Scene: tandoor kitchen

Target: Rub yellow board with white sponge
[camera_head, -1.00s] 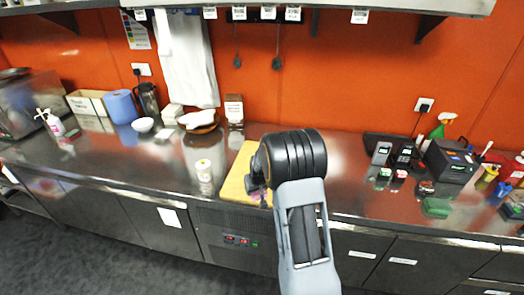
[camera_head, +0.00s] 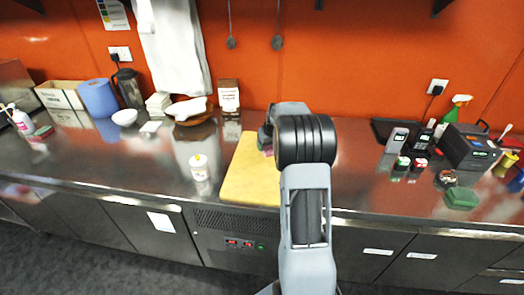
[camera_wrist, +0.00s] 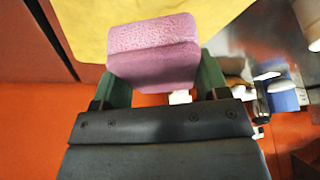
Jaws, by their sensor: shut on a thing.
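The yellow board (camera_head: 250,182) lies flat on the steel counter, partly hidden by my arm. It fills the top of the wrist view (camera_wrist: 225,18). My gripper (camera_wrist: 153,80) is shut on a pink sponge (camera_wrist: 152,48), with one green finger on each side of it. In the head view the pink sponge (camera_head: 266,150) shows only in part, at the far end of the board. I cannot tell whether it touches the board. A small white block (camera_head: 150,127) beside the white bowl may be the white sponge; it is too small to be sure.
A white bottle with a yellow cap (camera_head: 199,168) stands left of the board. Card terminals (camera_head: 422,142) and a green sponge (camera_head: 461,198) are at right. Counter left of the board is mostly clear.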

